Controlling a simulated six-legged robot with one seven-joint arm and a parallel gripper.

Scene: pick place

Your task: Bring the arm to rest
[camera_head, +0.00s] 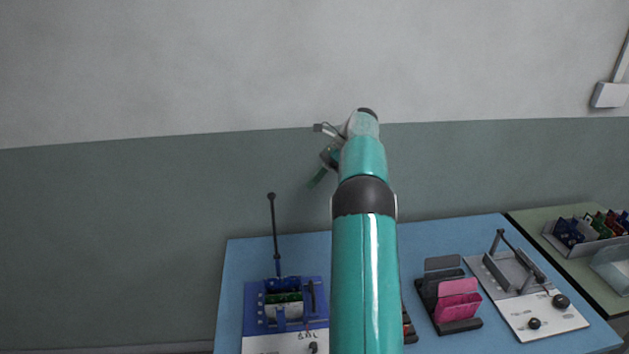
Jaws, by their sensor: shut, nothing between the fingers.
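My arm reaches up from the bottom middle of the head camera view, teal with a dark band, and ends in front of the wall. My gripper (318,178) shows in part at the left of the arm's end, small and dark with a green tip pointing down left. It is shut and empty, and appears above the blue table (350,240). Part of the wrist hides behind the arm.
A blue device (262,295) with an upright black lever stands left on the table. Right of my arm are a holder with a pink piece (458,300) and a grey fixture (505,270) with a white panel. A grey tray (575,249) of colored parts sits on the green table (540,222).

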